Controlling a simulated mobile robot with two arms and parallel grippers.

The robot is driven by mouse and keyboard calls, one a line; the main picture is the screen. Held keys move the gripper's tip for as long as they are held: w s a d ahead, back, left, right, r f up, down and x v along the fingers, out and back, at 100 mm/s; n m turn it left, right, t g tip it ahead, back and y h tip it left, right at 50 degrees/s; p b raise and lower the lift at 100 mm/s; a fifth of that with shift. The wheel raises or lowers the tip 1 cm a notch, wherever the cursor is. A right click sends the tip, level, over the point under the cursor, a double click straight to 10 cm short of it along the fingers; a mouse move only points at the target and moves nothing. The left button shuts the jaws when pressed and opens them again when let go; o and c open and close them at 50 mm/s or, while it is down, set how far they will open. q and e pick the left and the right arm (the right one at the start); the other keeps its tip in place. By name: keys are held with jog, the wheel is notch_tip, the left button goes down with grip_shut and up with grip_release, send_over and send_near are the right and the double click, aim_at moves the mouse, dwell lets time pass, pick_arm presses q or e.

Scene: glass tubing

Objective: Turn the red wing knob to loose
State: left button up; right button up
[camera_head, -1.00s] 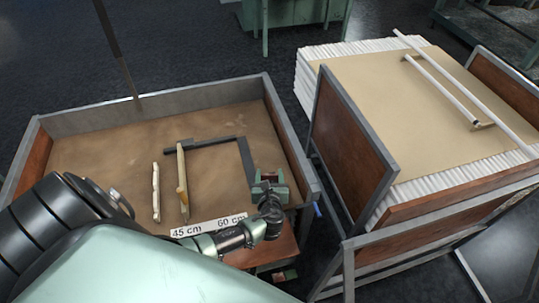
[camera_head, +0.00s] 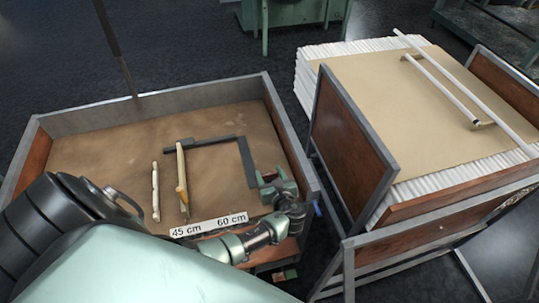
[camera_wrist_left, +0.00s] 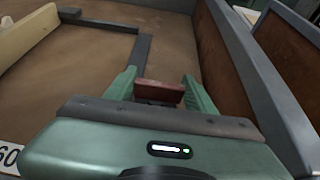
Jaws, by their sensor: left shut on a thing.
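The red wing knob (camera_wrist_left: 160,92) shows in the left wrist view as a dull red block between my two green fingers. My left gripper (camera_wrist_left: 158,84) is shut on it, with a finger on either side. In the head view my left gripper (camera_head: 274,184) is at the right end of the wooden tray, by the near end of the dark bracket (camera_head: 246,165). The fingers and wrist largely hide the knob there. Its mounting is hidden in both views. My right gripper is in neither view.
The metal-edged tray (camera_head: 160,103) holds a pale wooden strip (camera_head: 182,175), a shorter pale piece (camera_head: 155,190) and a label strip (camera_head: 208,226) reading 45 cm and 60 cm. A cart (camera_head: 345,140) stacked with white tubes stands close on the right.

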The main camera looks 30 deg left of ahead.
pick_arm(q)
jog(key=o, duration=1.4)
jog(key=v, duration=0.7)
jog(key=shift+s+d+r, duration=0.1)
jog(key=shift+s+d, duration=0.1)
jog(key=shift+d, duration=0.1)
